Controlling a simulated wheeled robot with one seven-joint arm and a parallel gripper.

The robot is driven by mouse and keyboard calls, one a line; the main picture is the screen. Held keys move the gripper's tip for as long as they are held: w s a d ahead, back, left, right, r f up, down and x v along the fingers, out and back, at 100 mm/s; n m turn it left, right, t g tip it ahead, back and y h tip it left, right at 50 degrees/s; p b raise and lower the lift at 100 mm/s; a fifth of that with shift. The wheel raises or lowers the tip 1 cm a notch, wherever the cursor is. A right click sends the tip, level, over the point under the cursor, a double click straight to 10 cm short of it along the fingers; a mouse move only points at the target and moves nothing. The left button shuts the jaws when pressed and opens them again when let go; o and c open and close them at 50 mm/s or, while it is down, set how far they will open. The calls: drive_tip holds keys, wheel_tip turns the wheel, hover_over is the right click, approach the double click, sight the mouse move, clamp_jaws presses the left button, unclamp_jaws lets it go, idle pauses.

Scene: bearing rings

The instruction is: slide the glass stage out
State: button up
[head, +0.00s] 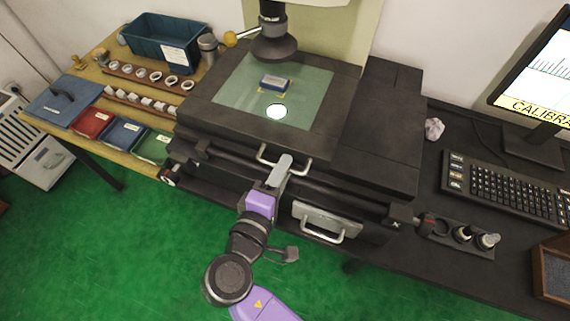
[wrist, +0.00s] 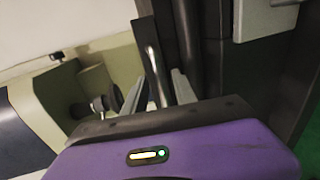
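The glass stage (head: 235,88) is a greenish pane in a dark frame under the dark lens barrel. A small blue and grey block (head: 274,83) lies on the glass beside a bright light spot. A metal bar handle (head: 262,155) sits on the front of the stage; it also shows in the wrist view (wrist: 154,68). My gripper (head: 283,165) is at this handle and hides its middle in the head view. In the wrist view my gripper (wrist: 161,88) has its two fingers apart, with the bar showing between them and a gap beside it. Contact cannot be told.
A second handle (head: 320,228) is on a lower front panel. A wooden bench with a blue bin (head: 165,42), rings and coloured trays stands left. A keyboard (head: 510,190), monitor and objective holder (head: 460,238) stand right. Green floor is open in front.

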drive_tip(key=shift+x, duration=0.8)
clamp_jaws()
drive_tip(key=shift+s+f, duration=0.1)
idle(0.8)
